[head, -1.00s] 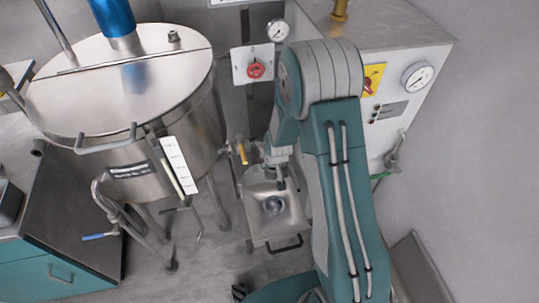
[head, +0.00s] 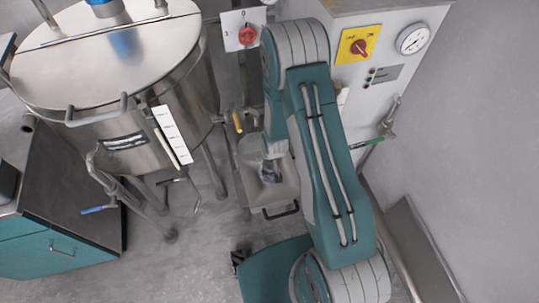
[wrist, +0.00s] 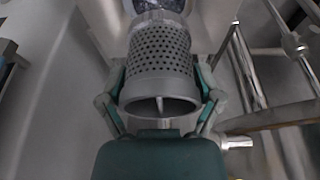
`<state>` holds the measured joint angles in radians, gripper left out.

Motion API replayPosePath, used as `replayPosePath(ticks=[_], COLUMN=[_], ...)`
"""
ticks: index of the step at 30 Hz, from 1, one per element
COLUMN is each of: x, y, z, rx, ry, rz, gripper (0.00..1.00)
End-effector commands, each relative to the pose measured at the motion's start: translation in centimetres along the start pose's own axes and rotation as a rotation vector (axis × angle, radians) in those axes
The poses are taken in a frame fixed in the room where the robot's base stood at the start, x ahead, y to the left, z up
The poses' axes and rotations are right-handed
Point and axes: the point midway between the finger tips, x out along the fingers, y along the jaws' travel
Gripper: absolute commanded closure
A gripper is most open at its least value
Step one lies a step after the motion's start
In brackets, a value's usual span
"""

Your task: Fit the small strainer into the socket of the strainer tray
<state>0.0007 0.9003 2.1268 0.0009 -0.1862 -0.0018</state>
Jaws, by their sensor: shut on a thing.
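The small strainer (wrist: 160,60), a grey perforated cylinder with a wide open rim, fills the middle of the wrist view. My gripper (wrist: 160,88) is shut on it, with one green finger on each side. The strainer's far end points at a dark round area at the top edge, which looks like the socket; whether they touch cannot be told. In the head view the strainer tray (head: 284,192) is a metal tray below the cabinet. My gripper (head: 270,172) is over it, and the gripper and arm hide the socket there.
A control cabinet (head: 385,70) stands behind to the right. Pipes and rods (wrist: 245,75) run along the right in the wrist view.

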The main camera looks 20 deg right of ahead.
Motion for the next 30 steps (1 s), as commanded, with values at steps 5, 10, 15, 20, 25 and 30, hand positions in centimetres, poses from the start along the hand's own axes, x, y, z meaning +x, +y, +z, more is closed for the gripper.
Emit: replayPosePath(ticks=[5,10,15,20,25,30], x=[1.6,2.9,3.9,4.3,4.4,4.4], y=[0.0,0.0,0.0,0.0,0.0,0.0], z=[0.5,0.9,1.2,1.4,1.4,1.4], rx=[0.000,0.000,0.000,0.000,0.000,0.000], ry=[-0.002,-0.001,-0.001,0.001,0.001,0.001], rz=[0.000,0.000,0.000,0.000,0.000,0.000], gripper=[0.74,0.74,0.74,0.74,0.74,0.74])
